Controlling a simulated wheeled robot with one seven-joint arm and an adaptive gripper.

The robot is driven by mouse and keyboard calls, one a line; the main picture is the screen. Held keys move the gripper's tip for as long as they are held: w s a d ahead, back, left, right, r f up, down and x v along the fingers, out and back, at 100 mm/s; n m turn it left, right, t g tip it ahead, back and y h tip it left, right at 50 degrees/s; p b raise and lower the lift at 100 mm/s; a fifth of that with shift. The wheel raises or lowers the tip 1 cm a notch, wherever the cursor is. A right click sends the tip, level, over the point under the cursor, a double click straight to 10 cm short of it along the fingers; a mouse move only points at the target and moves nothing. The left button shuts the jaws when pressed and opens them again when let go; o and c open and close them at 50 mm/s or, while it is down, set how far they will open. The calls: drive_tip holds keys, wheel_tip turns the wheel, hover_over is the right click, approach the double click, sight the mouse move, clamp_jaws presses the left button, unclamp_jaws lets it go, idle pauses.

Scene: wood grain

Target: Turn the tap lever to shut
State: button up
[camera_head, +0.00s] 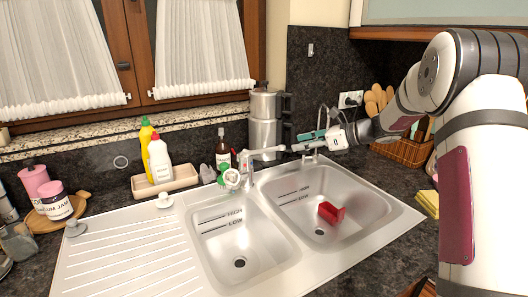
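The metal tap (250,174) stands at the back of the sink, between the two basins. A pale bar that looks like its lever (266,151) sticks out to the right from the top. A white rounded part, perhaps the spout end, shows lower left of the tap. My gripper (302,149) comes in from the right, above the back edge of the right basin. Its fingertips are close to the lever's right end; I cannot tell whether they touch. The fingers are too small to read as open or shut.
A red block (331,212) lies in the right basin (290,222); the left basin (240,240) looks empty. Bottles (160,159) in a tray, a brown bottle (222,149) and a steel canister (263,122) stand behind. A utensil basket (400,150) is behind my arm. The drainboard (125,255) is mostly clear.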

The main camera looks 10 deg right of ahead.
sight(267, 150)
drive_tip(key=x, duration=1.3)
drive_tip(key=shift+w+a+p, duration=0.25)
drive_tip(key=shift+w+p, duration=0.1)
drive_tip(key=shift+f, duration=0.1)
clamp_jaws()
